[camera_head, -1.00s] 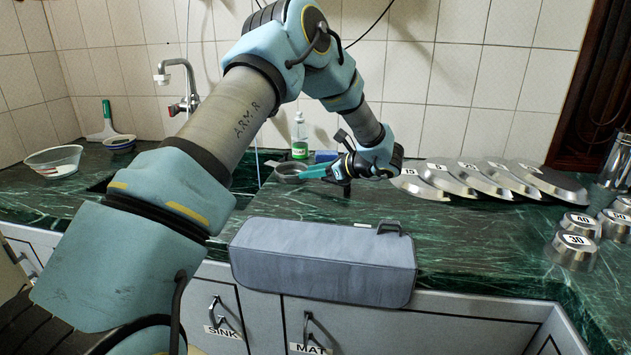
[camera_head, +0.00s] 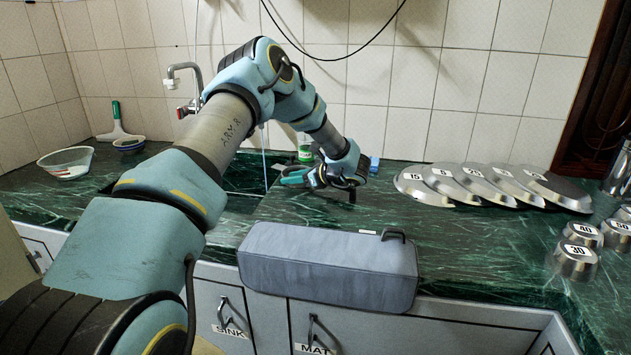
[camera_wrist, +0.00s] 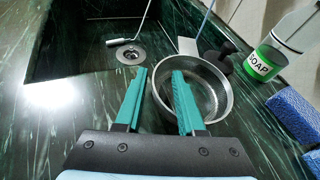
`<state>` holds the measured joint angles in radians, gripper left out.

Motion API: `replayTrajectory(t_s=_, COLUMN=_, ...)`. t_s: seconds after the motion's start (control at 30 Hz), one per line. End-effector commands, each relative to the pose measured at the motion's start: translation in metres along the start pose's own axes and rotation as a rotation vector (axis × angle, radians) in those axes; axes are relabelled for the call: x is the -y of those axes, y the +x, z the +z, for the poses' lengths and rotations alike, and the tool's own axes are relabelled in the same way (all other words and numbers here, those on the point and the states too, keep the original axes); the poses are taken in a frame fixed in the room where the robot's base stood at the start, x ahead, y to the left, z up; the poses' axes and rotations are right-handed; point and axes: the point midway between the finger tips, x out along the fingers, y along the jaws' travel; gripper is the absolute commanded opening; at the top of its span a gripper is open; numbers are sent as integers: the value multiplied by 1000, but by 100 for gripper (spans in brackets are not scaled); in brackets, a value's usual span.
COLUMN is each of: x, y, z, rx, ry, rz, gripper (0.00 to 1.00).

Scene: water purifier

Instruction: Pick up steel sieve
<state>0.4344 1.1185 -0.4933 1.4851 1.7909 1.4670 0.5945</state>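The steel sieve (camera_wrist: 212,88) is a round metal bowl with a bright rim, resting at the sink's edge in the wrist view. My gripper (camera_wrist: 158,72) is open, with two teal fingers. In the picture, the sieve's left rim lies between the fingers: the right finger overlaps the bowl and the left finger is outside it. I cannot tell whether either finger touches it. In the head view my gripper (camera_head: 291,176) is low over the counter by the sink, and the sieve is mostly hidden there.
A green soap bottle (camera_wrist: 262,64) and blue sponges (camera_wrist: 293,112) are close on the right. The sink drain (camera_wrist: 130,54) is at left. Numbered steel lids (camera_head: 480,184) and cups (camera_head: 576,262) stand to the right.

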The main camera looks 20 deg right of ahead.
Motion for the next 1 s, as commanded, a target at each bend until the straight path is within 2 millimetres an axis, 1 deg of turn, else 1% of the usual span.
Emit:
replayTrajectory(t_s=0.07, x=0, y=0, z=0, rx=0, ry=0, rz=0, gripper=38)
replayTrajectory(t_s=0.4, x=0, y=0, z=0, rx=0, ry=0, rz=0, gripper=0)
replayTrajectory(t_s=1.0, x=0, y=0, z=0, rx=0, ry=0, rz=0, gripper=0)
